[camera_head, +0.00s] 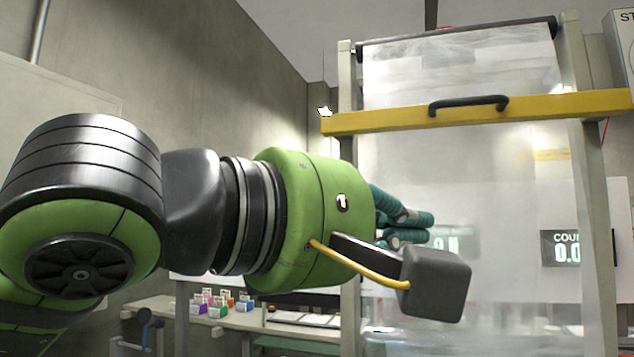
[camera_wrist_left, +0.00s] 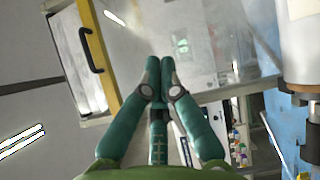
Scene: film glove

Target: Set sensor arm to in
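My left gripper (camera_head: 428,228) reaches in from the left in the head view, in front of the clear film sheet (camera_head: 460,190). In the left wrist view the left gripper (camera_wrist_left: 161,62) has its green fingertips together, with nothing seen between them. The film hangs in a pale upright frame (camera_head: 349,120). A yellow bar (camera_head: 390,116) with a black handle (camera_head: 468,103) crosses it above the gripper. The yellow bar (camera_wrist_left: 84,60) also shows at upper left in the left wrist view. I cannot pick out the sensor arm for certain. My right gripper is not in view.
A counter display (camera_head: 568,249) shows at right. A bench (camera_head: 235,318) with several small coloured boxes (camera_head: 220,305) stands at lower left, behind my arm. A pale cylinder (camera_wrist_left: 304,45) is at the right edge of the left wrist view.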

